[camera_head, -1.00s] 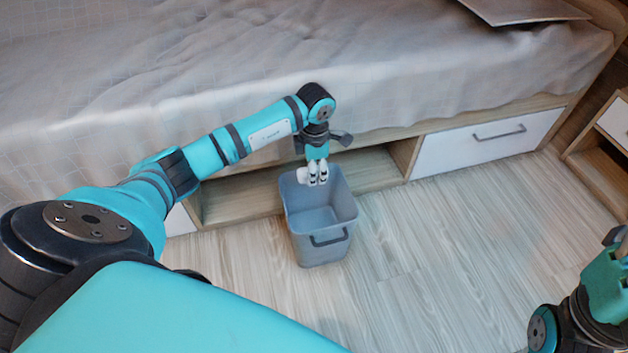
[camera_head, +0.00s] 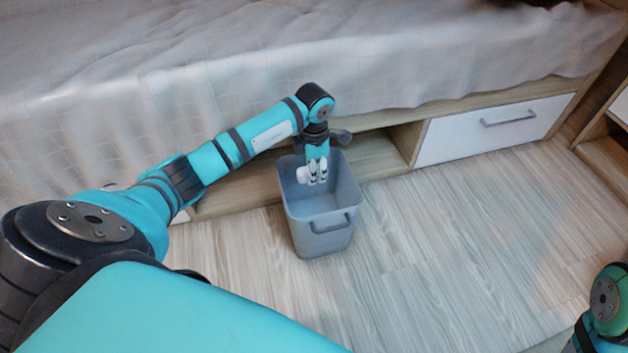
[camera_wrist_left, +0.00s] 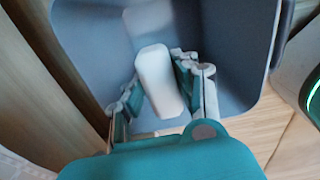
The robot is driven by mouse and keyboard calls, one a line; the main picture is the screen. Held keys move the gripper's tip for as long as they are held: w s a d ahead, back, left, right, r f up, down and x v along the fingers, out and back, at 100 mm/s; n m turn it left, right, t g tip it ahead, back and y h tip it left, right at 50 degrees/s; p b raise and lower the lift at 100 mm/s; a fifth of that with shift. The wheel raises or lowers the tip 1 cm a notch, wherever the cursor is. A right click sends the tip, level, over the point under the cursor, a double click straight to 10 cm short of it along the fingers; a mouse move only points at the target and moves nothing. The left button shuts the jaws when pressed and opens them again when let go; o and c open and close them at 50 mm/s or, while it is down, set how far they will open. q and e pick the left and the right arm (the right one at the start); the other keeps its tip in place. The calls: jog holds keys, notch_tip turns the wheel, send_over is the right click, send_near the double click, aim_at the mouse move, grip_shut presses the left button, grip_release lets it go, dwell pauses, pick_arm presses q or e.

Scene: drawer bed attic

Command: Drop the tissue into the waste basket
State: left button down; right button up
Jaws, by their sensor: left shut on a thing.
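The grey waste basket (camera_head: 322,238) stands upright on the floor in front of the bed, its mouth open upward. My left gripper (camera_head: 318,181) points down at the basket's opening, with its fingertips in front of the inner walls in the head view. It is shut on the tissue (camera_head: 302,174), a small white block-like piece. In the left wrist view the tissue (camera_wrist_left: 158,80) sits between the two fingers, with the basket's grey walls (camera_wrist_left: 85,50) around it. How deep the fingertips are is hard to tell. My right gripper is out of view.
A bed with a pale cover (camera_head: 200,60) runs along the back. Its wooden base has an open compartment behind the basket and a white drawer (camera_head: 490,130) to the right. The wooden floor (camera_head: 450,240) right of the basket is clear.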

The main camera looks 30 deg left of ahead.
pick_arm(q)
jog(key=c, duration=0.9)
grip_release()
jog(key=shift+c, duration=0.2)
jog(key=shift+r, duration=0.15)
notch_tip(320, 180, up, 12)
